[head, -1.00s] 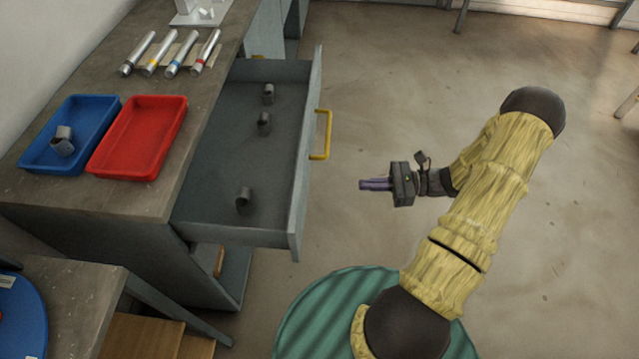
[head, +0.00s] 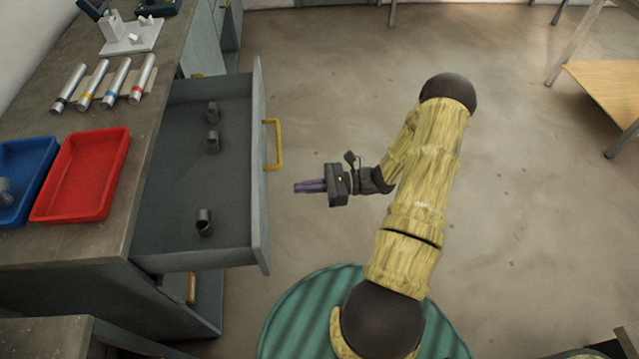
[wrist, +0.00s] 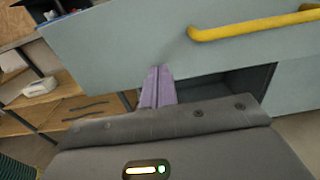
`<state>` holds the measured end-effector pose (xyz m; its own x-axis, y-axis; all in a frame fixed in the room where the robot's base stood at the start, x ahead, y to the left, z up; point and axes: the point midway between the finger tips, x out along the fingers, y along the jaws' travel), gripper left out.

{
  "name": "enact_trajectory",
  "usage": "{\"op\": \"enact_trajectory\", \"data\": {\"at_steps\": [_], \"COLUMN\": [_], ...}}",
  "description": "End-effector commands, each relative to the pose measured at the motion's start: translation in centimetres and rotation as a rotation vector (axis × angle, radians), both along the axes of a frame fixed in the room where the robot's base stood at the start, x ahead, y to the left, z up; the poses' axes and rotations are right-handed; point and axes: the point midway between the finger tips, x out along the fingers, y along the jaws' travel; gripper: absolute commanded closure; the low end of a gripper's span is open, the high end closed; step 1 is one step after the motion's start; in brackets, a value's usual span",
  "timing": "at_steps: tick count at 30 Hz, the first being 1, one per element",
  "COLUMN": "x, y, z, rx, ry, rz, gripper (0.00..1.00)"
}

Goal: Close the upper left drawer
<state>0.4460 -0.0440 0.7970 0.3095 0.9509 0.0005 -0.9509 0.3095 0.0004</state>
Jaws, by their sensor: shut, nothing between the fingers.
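The upper left drawer (head: 190,188) is pulled well out of the grey workbench in the head view, with several small dark grey parts inside it. Its front panel carries a yellow handle (head: 277,145), which also shows in the wrist view (wrist: 255,24). My gripper (head: 298,187) is shut and empty, with purple fingers pointing left at the drawer's front. In the head view it is apart from the panel, a little nearer to me than the handle. In the wrist view the fingertips (wrist: 158,72) overlap the lower part of the drawer front; the exact gap is hard to tell.
On the bench top stand a red tray (head: 128,150), a blue tray (head: 50,150) and several metal tubes (head: 117,82). An open compartment (wrist: 225,85) shows below the drawer front. The floor (head: 530,230) to the right is mostly clear.

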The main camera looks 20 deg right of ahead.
Motion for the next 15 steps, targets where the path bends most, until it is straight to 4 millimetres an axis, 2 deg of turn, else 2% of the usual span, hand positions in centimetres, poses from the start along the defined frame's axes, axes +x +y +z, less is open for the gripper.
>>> {"op": "enact_trajectory", "data": {"at_steps": [3,9,15], "x": [0.6,1.6,2.2], "y": [2.2,5.4,6.9], "z": [0.1,0.1,0.0], "rx": [0.003,0.001,-0.001], "ry": [0.001,0.001,0.001], "rz": [0.005,0.004,0.001], "gripper": [1.0,1.0,1.0]}}
